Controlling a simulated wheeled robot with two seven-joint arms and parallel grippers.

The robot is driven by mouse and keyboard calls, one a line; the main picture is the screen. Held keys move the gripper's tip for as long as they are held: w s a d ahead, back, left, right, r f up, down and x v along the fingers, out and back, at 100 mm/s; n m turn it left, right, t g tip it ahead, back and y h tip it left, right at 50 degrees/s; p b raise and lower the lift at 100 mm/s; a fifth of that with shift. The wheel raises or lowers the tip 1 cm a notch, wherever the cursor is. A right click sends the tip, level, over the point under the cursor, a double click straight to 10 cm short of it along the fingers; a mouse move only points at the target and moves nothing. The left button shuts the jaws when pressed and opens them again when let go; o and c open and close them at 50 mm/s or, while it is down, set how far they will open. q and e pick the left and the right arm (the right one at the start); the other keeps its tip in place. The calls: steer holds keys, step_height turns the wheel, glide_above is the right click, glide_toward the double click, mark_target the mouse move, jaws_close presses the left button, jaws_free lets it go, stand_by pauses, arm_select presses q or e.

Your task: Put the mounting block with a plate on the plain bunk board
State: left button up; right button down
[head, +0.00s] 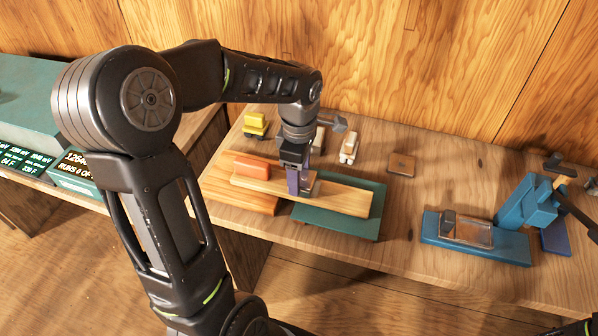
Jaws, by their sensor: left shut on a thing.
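My left gripper (298,180) points down over the pale plain bunk board (345,197). The board lies across a teal board (338,221) and a wider wooden board (236,196). My right gripper is not in view.
An orange block (252,167) sits left of the gripper. A yellow piece (255,123) and a pale piece (349,146) stand behind. A brown square plate (401,165) lies right. A blue board (475,243) bears a clear-topped piece. Bench between is clear.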

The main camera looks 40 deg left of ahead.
arm_select(q)
steer(key=o, duration=1.5)
steer(key=shift+f, duration=0.1)
steer(key=shift+c, duration=0.2)
step_height(320, 180, up, 12)
steer(key=shift+r, duration=0.2)
